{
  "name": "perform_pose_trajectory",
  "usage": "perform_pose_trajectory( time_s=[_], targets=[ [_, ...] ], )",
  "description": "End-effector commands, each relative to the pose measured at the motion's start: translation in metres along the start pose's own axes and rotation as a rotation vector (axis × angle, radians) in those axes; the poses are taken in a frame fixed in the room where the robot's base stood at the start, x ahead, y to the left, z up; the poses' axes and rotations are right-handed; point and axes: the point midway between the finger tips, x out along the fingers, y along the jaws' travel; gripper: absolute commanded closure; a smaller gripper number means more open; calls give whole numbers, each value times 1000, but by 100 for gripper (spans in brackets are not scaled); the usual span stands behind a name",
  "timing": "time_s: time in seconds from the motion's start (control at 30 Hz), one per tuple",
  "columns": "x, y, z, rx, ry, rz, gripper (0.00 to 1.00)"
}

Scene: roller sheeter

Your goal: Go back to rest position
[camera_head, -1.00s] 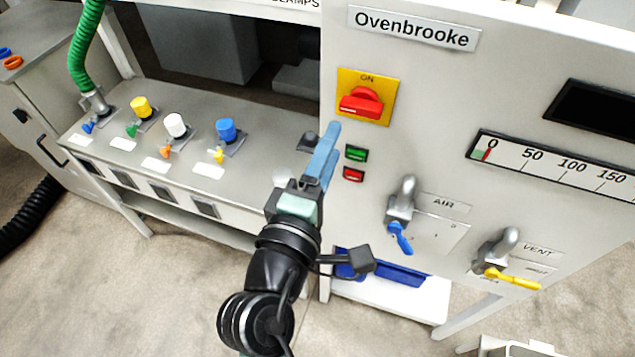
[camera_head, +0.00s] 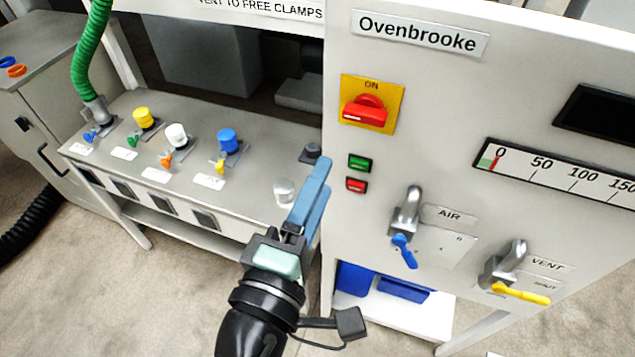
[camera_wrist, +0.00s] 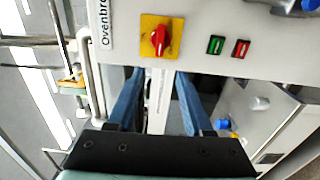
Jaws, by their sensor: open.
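My gripper (camera_head: 318,190) is in front of the machine panel, left of the green and red buttons in the head view. Its two blue fingers point up toward the panel's left edge. In the wrist view the fingers (camera_wrist: 158,95) stand apart with nothing between them, so it is open and empty. The red switch (camera_head: 365,110) on its yellow plate is above and right of the gripper; it also shows in the wrist view (camera_wrist: 160,40).
The AIR valve (camera_head: 406,225) with a blue lever and the VENT valve (camera_head: 508,270) with a yellow lever stick out at the right. A bench (camera_head: 255,180) with several coloured knobs is at the left. Blue bins (camera_head: 403,290) sit under the panel.

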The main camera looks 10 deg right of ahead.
Motion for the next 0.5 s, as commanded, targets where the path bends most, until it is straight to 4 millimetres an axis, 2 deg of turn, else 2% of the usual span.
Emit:
perform_pose_trajectory(
  time_s=[0.23,0.3,0.37,0.47,0.5],
  targets=[
    [0,0,0,1,0,0,49],
    [3,6,-3,40,11,7,49],
    [8,19,-8,118,33,20,49],
    [19,58,-24,350,113,59,49],
    [23,80,-32,472,161,79,49]
  ],
)
